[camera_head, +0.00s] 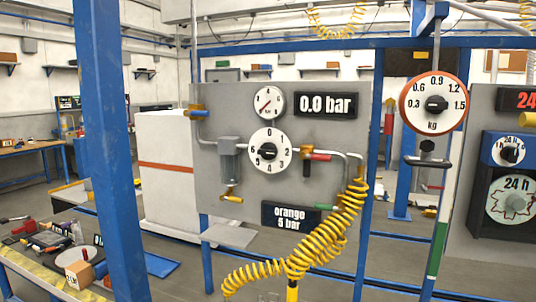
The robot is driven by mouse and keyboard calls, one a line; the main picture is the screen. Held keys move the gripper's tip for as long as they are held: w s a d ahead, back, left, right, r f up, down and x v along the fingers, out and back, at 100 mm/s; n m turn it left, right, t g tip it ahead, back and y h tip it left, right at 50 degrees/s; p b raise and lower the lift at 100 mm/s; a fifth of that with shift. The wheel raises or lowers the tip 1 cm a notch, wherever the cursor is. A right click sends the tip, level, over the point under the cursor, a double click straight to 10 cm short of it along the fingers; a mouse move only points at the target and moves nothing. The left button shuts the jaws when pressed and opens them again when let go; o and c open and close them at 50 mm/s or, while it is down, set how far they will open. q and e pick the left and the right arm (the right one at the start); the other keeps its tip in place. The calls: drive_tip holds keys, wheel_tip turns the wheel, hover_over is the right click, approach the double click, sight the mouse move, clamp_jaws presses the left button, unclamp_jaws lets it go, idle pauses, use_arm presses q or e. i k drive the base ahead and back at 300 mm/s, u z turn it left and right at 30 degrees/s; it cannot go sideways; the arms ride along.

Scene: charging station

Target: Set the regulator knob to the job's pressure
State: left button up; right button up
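The regulator knob (268,151) is a small black knob at the centre of a white round dial (258,138) numbered 0 to 6, on a grey panel (222,102). The 0 is at the top; I cannot tell which number the knob points to. Above it is a small round white gauge (269,102) with a red needle. Beside the gauge, a black display (326,105) reads "0.0 bar". Below, a black sign (291,216) reads "orange 5 bar". Neither of my grippers is in view.
A coiled yellow hose (335,228) hangs in front of the panel's lower right. A red-handled valve (316,156) sits right of the dial. A blue post (108,150) stands at left. At right are an orange-rimmed kg dial (433,118) and a 24 h timer (514,200).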

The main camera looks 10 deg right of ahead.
sight(269, 151)
drive_tip(key=z, duration=0.05)
drive_tip(key=i, duration=1)
drive_tip(key=u, duration=0.05)
